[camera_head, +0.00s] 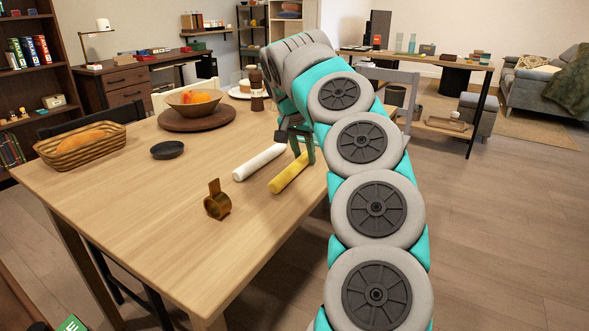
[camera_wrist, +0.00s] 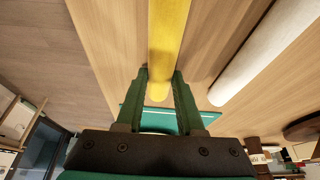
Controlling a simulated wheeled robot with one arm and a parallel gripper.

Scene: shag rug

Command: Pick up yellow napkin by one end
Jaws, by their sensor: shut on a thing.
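The yellow napkin (camera_head: 287,175) is a rolled cylinder on the wooden table (camera_head: 160,215), near its right edge. It also shows in the wrist view (camera_wrist: 168,38), running away from my gripper. My gripper (camera_head: 302,152) points down at the napkin's far end. In the wrist view my gripper (camera_wrist: 160,78) has its two fingers on either side of that end, shut on it. The napkin appears to lie along the tabletop. Part of its far end is hidden by a finger in the head view.
A rolled white napkin (camera_head: 259,161) lies just left of the yellow one. A brown ring-shaped holder (camera_head: 217,201) stands nearer the front. A dark small dish (camera_head: 167,150), a bread basket (camera_head: 80,147), a fruit bowl (camera_head: 194,101) and a pepper mill (camera_head: 257,92) stand farther off.

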